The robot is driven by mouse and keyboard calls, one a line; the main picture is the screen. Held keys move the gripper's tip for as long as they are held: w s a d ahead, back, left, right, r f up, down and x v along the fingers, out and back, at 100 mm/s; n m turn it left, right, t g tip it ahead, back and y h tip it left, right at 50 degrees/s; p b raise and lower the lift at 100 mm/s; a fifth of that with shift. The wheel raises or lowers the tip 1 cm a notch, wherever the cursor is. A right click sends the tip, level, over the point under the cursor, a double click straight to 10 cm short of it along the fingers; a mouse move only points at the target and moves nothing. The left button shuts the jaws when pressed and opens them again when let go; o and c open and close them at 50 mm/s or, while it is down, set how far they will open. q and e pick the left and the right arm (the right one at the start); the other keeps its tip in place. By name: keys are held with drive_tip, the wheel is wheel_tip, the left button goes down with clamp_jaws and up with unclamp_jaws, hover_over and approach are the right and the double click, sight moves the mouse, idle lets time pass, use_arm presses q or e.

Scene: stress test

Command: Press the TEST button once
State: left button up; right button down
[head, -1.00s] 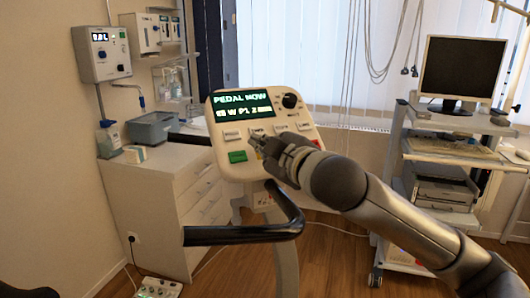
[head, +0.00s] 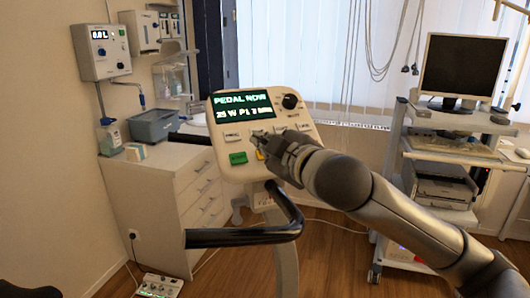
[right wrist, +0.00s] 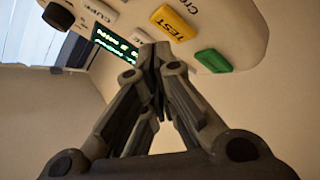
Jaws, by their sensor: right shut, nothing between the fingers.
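The control panel (head: 220,168) stands upright on a post, with a lit green-text display (head: 240,105) reading "PEDAL NOW". The yellow TEST button (right wrist: 174,23) shows clearly in the right wrist view; in the head view only a sliver of yellow (head: 260,155) shows beside my gripper. A green button (head: 238,158) sits left of it and also shows in the right wrist view (right wrist: 214,61). My right gripper (head: 263,139) is shut and empty, its fingertips (right wrist: 152,50) close to the panel beside the TEST button. I cannot tell whether they touch the panel. My left gripper is out of view.
A black handlebar (head: 240,236) juts out below the panel. A dark knob (head: 290,101) sits at the panel's upper right, with several pale buttons below the display. A drawer cabinet (head: 150,200) stands left and a monitor cart (head: 395,195) right.

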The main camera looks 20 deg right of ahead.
drive_tip(key=shift+s+d+r+p, duration=0.1)
drive_tip(key=shift+s+r+p, duration=0.75)
drive_tip(key=shift+r, duration=0.15)
drive_tip(key=shift+s+d+r+p, duration=0.1)
drive_tip(key=shift+s+r+p, duration=0.6)
drive_tip(key=shift+r+p, duration=0.2)
drive_tip(key=shift+r, duration=0.15)
drive_tip(key=s+r+p, duration=0.4)
drive_tip(key=r+p, duration=0.1)
drive_tip(key=shift+s+d+r+p, duration=0.15)
drive_tip(key=shift+p, duration=0.15)
